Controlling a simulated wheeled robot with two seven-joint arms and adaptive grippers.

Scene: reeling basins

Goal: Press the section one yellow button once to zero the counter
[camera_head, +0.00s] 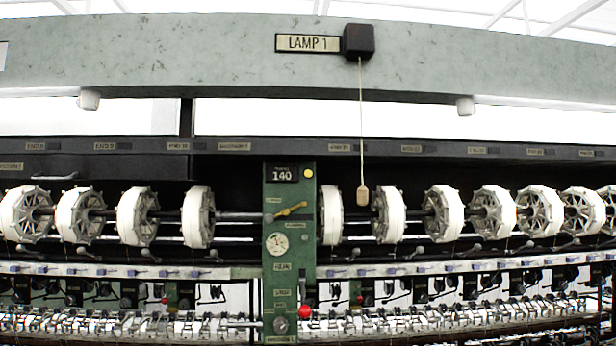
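A small round yellow button (308,173) sits at the upper right of a green upright control panel (290,245) in the middle of the view. Beside it, to the left, a dark counter window (282,176) reads 140. The panel also carries a yellow lever (291,209), a round white dial (277,244) and a red knob (305,312) at its lower right edge. Any section number on the panel is too small to read. Neither of my grippers shows in this view.
A pull cord with a wooden toggle (362,196) hangs from a black box (358,41) beside the LAMP 1 label (308,43), just right of the panel. White reels (198,217) line both sides. A grey beam (180,55) spans the top.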

